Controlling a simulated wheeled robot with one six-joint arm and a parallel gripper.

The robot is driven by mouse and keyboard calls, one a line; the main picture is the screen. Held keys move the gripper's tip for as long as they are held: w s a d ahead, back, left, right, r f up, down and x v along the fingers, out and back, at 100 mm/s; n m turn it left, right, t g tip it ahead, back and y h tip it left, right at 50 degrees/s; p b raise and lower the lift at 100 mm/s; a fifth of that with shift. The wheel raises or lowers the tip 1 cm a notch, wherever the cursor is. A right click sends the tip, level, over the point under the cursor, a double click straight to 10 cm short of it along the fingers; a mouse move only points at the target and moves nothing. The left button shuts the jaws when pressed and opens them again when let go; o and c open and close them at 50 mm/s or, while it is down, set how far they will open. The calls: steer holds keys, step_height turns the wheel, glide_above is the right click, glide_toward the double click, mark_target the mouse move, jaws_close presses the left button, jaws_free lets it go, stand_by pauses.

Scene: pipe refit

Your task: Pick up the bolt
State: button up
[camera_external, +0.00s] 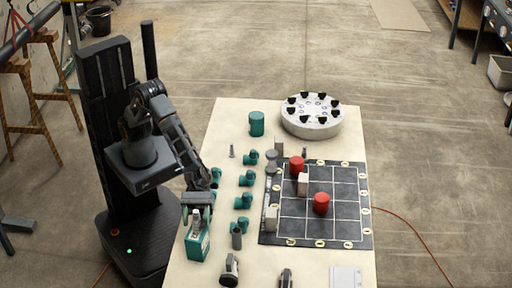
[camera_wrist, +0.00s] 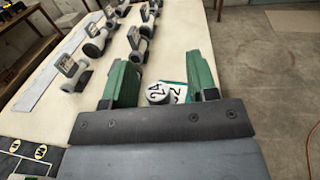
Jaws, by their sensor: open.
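A small grey upright piece that looks like the bolt (camera_external: 232,152) stands on the pale table, left of the green pot. I cannot make it out in the wrist view. My gripper (camera_external: 198,214) is at the table's left edge, nearer the camera than that piece and apart from it. It is over a green box with a white label (camera_external: 197,243). In the wrist view the two green fingers of my gripper (camera_wrist: 160,84) are spread. A pale round piece marked 24 (camera_wrist: 157,93) and the labelled box (camera_wrist: 174,92) show between and beyond them.
Several green pipe fittings (camera_external: 246,179) stand in rows on the table (camera_external: 228,120). A dark grid board (camera_external: 337,226) with red cylinders (camera_external: 321,203) lies to their right. A green pot (camera_external: 256,123) and a round white holder (camera_external: 313,128) stand at the far end.

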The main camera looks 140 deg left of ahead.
jaws_close()
stand_by(0.5)
steer(key=shift+r, duration=0.1)
